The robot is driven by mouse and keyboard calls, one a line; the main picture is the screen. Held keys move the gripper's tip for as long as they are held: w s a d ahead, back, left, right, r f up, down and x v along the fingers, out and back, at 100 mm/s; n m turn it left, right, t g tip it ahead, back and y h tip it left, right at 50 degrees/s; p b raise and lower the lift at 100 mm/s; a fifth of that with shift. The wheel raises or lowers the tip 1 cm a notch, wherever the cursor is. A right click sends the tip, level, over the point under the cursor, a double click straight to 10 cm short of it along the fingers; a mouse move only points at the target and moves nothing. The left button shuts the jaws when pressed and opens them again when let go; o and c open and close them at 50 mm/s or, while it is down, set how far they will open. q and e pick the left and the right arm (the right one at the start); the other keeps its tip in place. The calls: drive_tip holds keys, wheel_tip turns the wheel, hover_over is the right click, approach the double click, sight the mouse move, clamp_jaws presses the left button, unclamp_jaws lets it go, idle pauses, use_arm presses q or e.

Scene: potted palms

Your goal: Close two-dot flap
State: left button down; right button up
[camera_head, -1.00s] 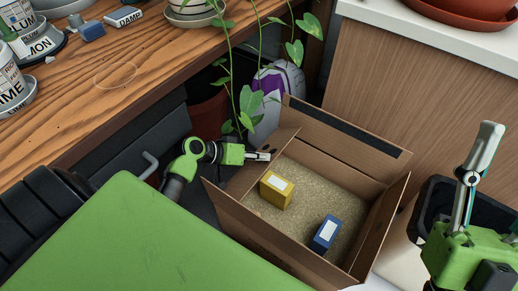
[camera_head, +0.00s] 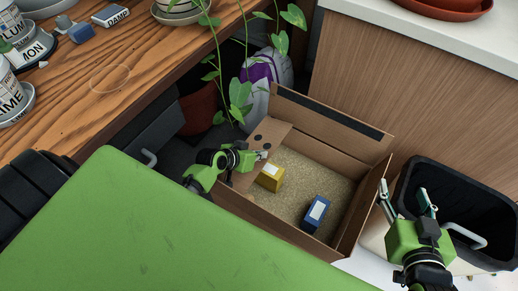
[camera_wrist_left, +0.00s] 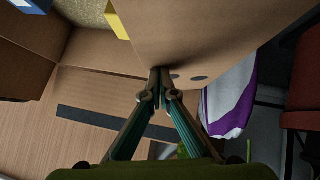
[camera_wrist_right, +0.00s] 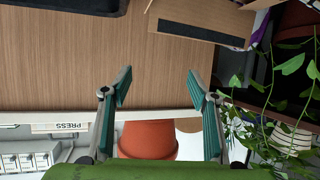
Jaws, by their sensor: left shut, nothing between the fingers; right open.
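The open cardboard box (camera_head: 345,240) stands on the floor. Its left flap with two dark dots (camera_head: 268,135) leans inward over the box's left side; in the left wrist view the flap (camera_wrist_left: 225,35) and its dots lie close to the fingertips. My left gripper (camera_head: 262,155) is shut and empty against or very near this flap; whether it touches is unclear. It also shows in the left wrist view (camera_wrist_left: 160,75). My right gripper (camera_head: 408,197) is open and empty, right of the box; its fingers spread in the right wrist view (camera_wrist_right: 158,75).
The back flap with a black strip (camera_head: 330,118) stands open. A yellow box (camera_head: 270,177) and a blue box (camera_head: 316,213) lie on the box's filling. A black bin (camera_head: 415,170) is at right, a wooden bench (camera_head: 130,65) at left, a trailing plant (camera_head: 240,95) behind.

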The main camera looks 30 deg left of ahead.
use_arm(q)
drive_tip(key=shift+d+f+p, duration=0.25)
drive_tip(key=shift+f+p, duration=0.05)
drive_tip(key=shift+f, duration=0.25)
use_arm(e)
drive_tip(key=shift+s+d+f+g+h, duration=0.2)
drive_tip(key=shift+s+d+f+g, duration=0.1)
drive_tip(key=shift+s+f+g, duration=0.45)
drive_tip(key=shift+s+d+f+g+h, duration=0.3)
drive_tip(key=shift+s+f, duration=0.25)
drive_tip(key=shift+f, duration=0.4)
use_arm(q)
drive_tip(key=shift+a, duration=0.1)
